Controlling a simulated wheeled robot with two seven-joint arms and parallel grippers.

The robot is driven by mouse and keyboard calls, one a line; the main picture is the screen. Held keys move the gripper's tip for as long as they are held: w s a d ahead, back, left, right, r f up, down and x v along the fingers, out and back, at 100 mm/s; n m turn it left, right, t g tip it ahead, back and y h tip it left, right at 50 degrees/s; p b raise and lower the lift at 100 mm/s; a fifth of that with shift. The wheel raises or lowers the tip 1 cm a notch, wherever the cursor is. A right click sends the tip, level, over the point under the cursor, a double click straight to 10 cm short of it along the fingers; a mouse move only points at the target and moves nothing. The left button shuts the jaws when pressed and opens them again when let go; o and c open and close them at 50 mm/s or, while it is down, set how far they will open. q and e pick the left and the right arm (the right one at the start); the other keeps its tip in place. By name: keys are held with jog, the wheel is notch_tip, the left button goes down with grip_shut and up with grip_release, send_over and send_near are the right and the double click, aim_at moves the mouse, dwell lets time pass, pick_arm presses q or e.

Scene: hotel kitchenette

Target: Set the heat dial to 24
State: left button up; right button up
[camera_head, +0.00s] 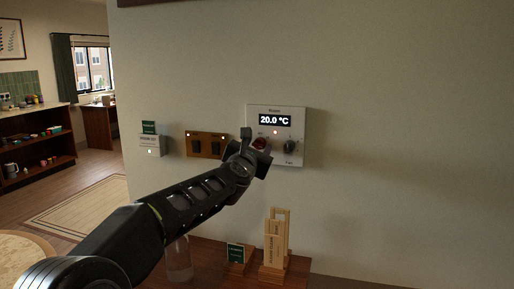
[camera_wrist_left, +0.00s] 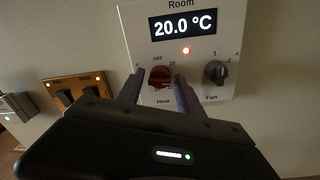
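A white wall thermostat panel (camera_head: 298,118) has a display (camera_head: 275,120) reading 20.0 °C. Its red heat dial (camera_head: 261,143) is partly hidden by my left gripper (camera_head: 256,146) in the head view. In the left wrist view the red heat dial (camera_wrist_left: 159,77) sits below OFF and above the word Heat, with some scale marks covered. The two fingers of my left gripper (camera_wrist_left: 159,84) stand on either side of the dial, with a narrow gap showing at each side. My right gripper is not in view.
A dark fan dial (camera_wrist_left: 215,73) is close on the right of the heat dial. A wooden switch plate (camera_head: 206,145) and a small white key-card box (camera_head: 150,145) are on the wall to the left. A wooden holder (camera_head: 277,240) and a green sign (camera_head: 236,253) stand below.

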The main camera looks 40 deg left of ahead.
pick_arm(q)
grip_shut()
jog(key=shift+d+f+m, duration=0.1)
jog(key=shift+m, duration=0.4)
jog(key=m+b, duration=0.1)
jog(key=m, duration=0.2)
jog(key=shift+f+m+b, duration=0.1)
jog(key=shift+m+b, duration=0.2)
jog(key=shift+b, duration=0.05)
jog(key=m+b, duration=0.1)
jog(key=m, duration=0.4)
jog(key=shift+f+m+t+b, duration=0.1)
jog(key=shift+m+t+b, duration=0.2)
jog(key=shift+t, duration=0.1)
jog(key=m+b, duration=0.1)
jog(key=m, duration=0.4)
jog(key=shift+m+h, duration=0.3)
jog(key=shift+m, duration=0.1)
jog(key=m+b, duration=0.1)
jog(key=m, duration=0.4)
jog(key=shift+f+h, duration=0.15)
jog(key=shift+h, duration=0.15)
